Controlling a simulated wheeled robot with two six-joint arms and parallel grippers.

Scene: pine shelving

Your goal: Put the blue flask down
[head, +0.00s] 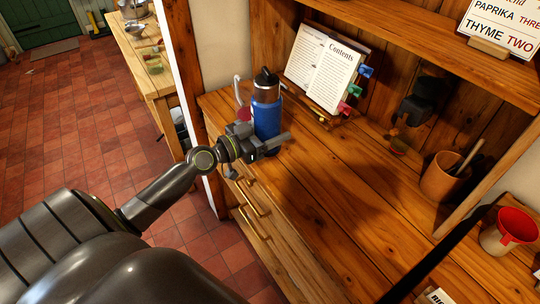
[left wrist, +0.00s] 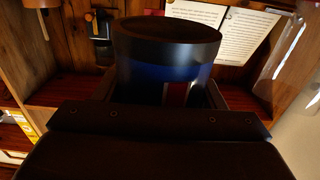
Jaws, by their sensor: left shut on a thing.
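The blue flask (head: 266,112) has a steel band and a black cap with a loop. In the head view it stands upright at the left part of the wooden counter (head: 335,190), near the counter's front edge. My left gripper (head: 268,143) is shut on the flask's lower part. The gripper hides the flask's base, so I cannot tell whether it touches the counter. In the left wrist view the dark blue flask (left wrist: 168,65) fills the middle, between the fingers. My right gripper is not in view.
An open book (head: 323,68) on a stand with coloured tabs is behind the flask. A wooden cup (head: 441,178) with utensils and a pot with a red funnel (head: 517,226) stand at the right. A red-based glass item (head: 241,98) is close behind the flask. The counter's middle is clear.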

